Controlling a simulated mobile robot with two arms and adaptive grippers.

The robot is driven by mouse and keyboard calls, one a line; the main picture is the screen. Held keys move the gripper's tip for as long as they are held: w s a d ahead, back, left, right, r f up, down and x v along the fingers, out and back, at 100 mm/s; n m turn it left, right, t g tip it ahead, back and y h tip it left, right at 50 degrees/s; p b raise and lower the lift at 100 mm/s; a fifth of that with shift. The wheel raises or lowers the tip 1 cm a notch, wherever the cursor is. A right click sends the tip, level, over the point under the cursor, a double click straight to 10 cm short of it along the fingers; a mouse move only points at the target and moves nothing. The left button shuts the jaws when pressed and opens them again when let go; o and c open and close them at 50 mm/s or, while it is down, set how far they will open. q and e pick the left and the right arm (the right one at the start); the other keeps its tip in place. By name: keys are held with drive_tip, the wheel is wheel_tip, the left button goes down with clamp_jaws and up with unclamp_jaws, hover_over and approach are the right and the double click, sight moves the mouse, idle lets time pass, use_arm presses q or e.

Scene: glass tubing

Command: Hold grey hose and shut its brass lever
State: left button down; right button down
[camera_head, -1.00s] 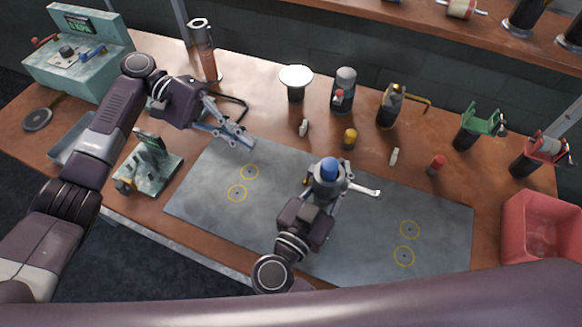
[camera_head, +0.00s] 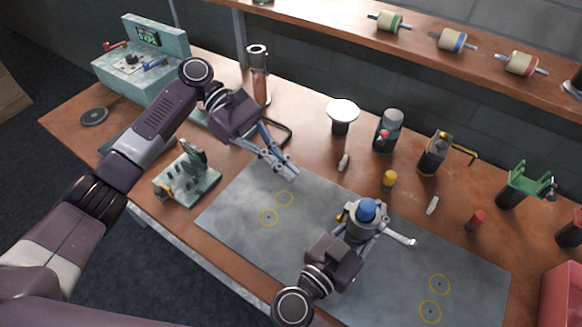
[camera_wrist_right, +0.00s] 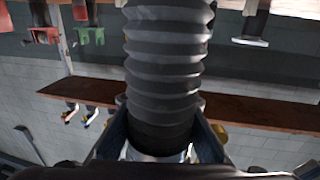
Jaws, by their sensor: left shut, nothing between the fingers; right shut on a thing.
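The grey hose (camera_wrist_right: 168,60) is a ribbed bellows that stands up large in the right wrist view, with a metal collar at its lower end. My right gripper (camera_wrist_right: 165,140) is shut around this lower end. In the head view the held piece is a grey body with a blue top (camera_head: 367,209), above the grey mat. A pale metal lever-like bar (camera_head: 402,238) sticks out to its right; I cannot tell whether it is the brass lever. My left gripper (camera_head: 288,168) is shut and empty, over the mat's far left edge, apart from the hose.
The grey mat (camera_head: 320,215) has yellow ring marks. A green fixture (camera_head: 186,178) sits at left, a red bin (camera_head: 562,295) at lower right.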

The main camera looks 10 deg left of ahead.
use_arm(q)
approach(339, 217)
drive_tip(key=x, duration=0.6)
drive_tip(key=shift+s+d+f, duration=0.15)
drive_tip(key=shift+d+f, duration=0.05)
